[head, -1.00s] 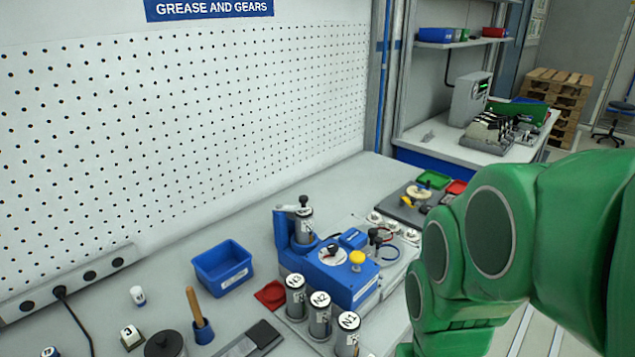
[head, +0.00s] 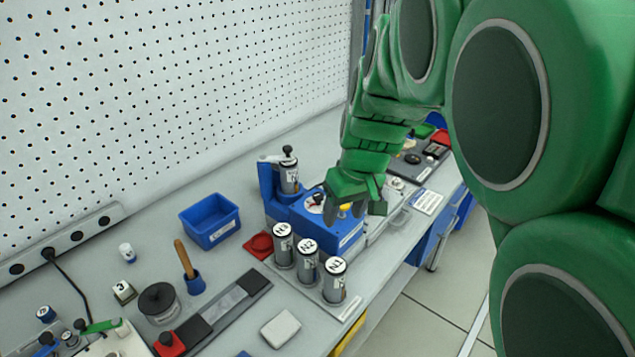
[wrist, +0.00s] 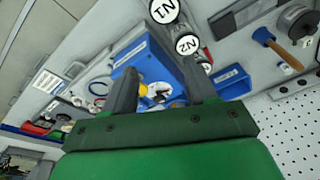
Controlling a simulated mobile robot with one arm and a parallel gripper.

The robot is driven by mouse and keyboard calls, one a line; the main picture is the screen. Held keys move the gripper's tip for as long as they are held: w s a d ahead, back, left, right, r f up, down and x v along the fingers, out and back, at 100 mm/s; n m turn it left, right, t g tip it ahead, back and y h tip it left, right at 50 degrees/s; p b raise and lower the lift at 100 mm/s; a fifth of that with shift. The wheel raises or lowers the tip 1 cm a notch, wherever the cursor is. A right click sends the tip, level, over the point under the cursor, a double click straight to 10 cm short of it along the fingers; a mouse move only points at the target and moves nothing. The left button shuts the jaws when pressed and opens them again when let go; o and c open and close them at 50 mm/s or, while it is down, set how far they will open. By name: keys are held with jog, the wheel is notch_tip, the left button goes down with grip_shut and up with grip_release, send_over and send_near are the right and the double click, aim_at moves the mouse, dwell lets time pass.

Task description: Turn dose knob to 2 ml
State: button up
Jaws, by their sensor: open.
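The dose knob (head: 320,197) is a small black knob on a white dial on top of the blue dosing device (head: 350,238). In the wrist view the white dial (wrist: 156,92) shows between the fingers of my gripper (wrist: 160,82), partly cut off by the gripper body. My gripper is open and empty, above the device and apart from the knob as far as I can tell. A yellow button (head: 345,209) sits right of the dial, close under my gripper in the head view. The dial's marks are too small to read.
Canisters labelled N1 (head: 335,280), N2 (head: 307,262) and N3 (head: 282,245) stand in front of the device. Another canister (head: 289,178) is mounted at its back left. A blue bin (head: 210,221) stands to the left. A pegboard wall (head: 170,100) closes off the back.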

jog(key=t, duration=0.2)
send_near(319, 195)
jog(key=shift+x, duration=4.15)
jog(key=shift+c, duration=0.5)
jog(key=c, duration=1)
